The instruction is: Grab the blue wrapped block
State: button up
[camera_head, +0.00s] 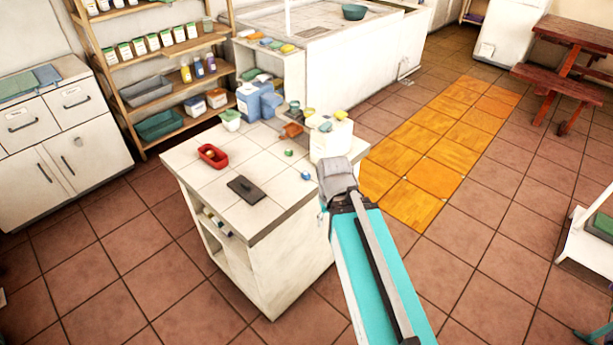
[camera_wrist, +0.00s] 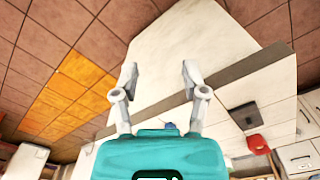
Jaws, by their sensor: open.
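A small blue object (camera_head: 306,175), seemingly the blue wrapped block, lies on the white tiled top of the island counter (camera_head: 215,170), near its right edge. A small patch of blue (camera_wrist: 170,126) shows low between the fingers in the wrist view, mostly hidden by my gripper's body; I cannot tell for sure that it is the same object. My gripper (camera_wrist: 158,70) is open, with nothing between its fingertips. In the head view my arm reaches up to the counter's right side, and the fingers cannot be made out there.
A red tray (camera_head: 212,156) and a dark flat slab (camera_head: 245,188) lie on the counter. A small green item (camera_head: 289,153) lies behind the blue one. A white box (camera_head: 330,142) with sponge-like items on top stands at the back right, close to my arm.

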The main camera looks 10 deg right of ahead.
jog(key=o, duration=0.4)
jog(key=shift+w+f, duration=0.1)
jog(key=w+f+n+t+y+b, duration=0.2)
jog(key=w+f+n+y+b, duration=0.4)
jog(key=w+b, duration=0.45)
jog(key=w+d+n+t+y+b, duration=0.1)
jog(key=w+d+n+y, duration=0.1)
jog(key=w+d, duration=0.1)
jog(key=w+d+r+n+t+y+b, duration=0.1)
jog(key=w+d+n+t+b, duration=0.1)
jog(key=w+d, duration=0.2)
jog(key=w+d+r+n+t+y+b, duration=0.1)
jog(key=w+d+n+t+y+b, duration=0.1)
jog(key=w, duration=0.3)
jog(key=shift+w+d+y, duration=0.1)
jog(key=shift+d+y, duration=0.2)
jog(key=shift+d, duration=0.4)
jog(key=shift+a+f, duration=0.1)
